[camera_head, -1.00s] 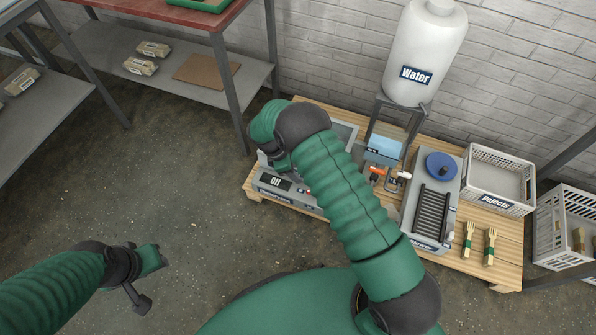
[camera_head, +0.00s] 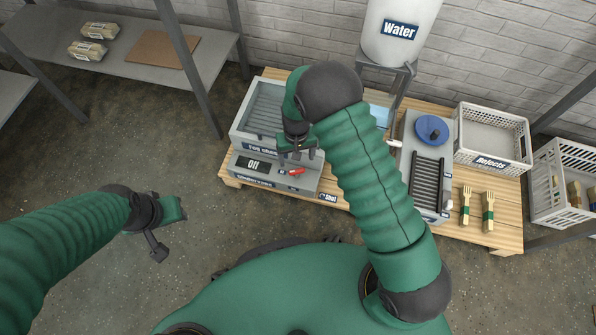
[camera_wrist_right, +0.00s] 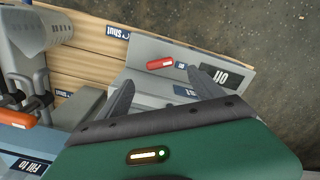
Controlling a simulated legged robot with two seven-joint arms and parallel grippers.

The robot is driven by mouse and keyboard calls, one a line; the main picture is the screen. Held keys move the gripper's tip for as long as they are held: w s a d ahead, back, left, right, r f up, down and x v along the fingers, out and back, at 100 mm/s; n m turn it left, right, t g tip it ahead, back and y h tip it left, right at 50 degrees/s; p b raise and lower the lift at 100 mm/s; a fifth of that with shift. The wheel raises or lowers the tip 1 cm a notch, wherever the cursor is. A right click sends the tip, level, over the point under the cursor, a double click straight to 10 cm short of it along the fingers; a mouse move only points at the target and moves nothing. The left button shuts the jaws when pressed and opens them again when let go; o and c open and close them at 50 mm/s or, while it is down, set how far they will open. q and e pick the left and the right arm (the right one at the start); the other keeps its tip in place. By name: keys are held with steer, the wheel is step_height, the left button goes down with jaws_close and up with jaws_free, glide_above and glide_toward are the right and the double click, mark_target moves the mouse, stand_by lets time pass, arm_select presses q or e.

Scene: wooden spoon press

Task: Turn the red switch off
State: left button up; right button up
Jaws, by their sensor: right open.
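In the right wrist view the red switch (camera_wrist_right: 160,63) lies ahead of and between the fingers, near the display (camera_wrist_right: 220,76). My right gripper (camera_head: 296,148) is open just behind and above the switch, apart from it as far as I can tell. Its spread dark fingers show in the right wrist view (camera_wrist_right: 165,92). My left gripper (camera_head: 170,228) hangs over the floor at left; its jaw state is unclear.
A white water tank (camera_head: 393,50) stands behind my right arm. A grey unit with a blue disc (camera_head: 431,130), wooden forks (camera_head: 477,207) and a rejects crate (camera_head: 491,165) are to the right. An orange handle (camera_wrist_right: 23,120) shows in the wrist view. Floor at left is clear.

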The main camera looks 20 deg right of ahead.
step_height(320, 180, down, 9)
steer(key=b, duration=0.4)
steer(key=shift+r, duration=0.2)
arm_select(q)
steer(key=x, duration=0.2)
steer(key=s+x, duration=0.1)
steer(key=x, duration=0.2)
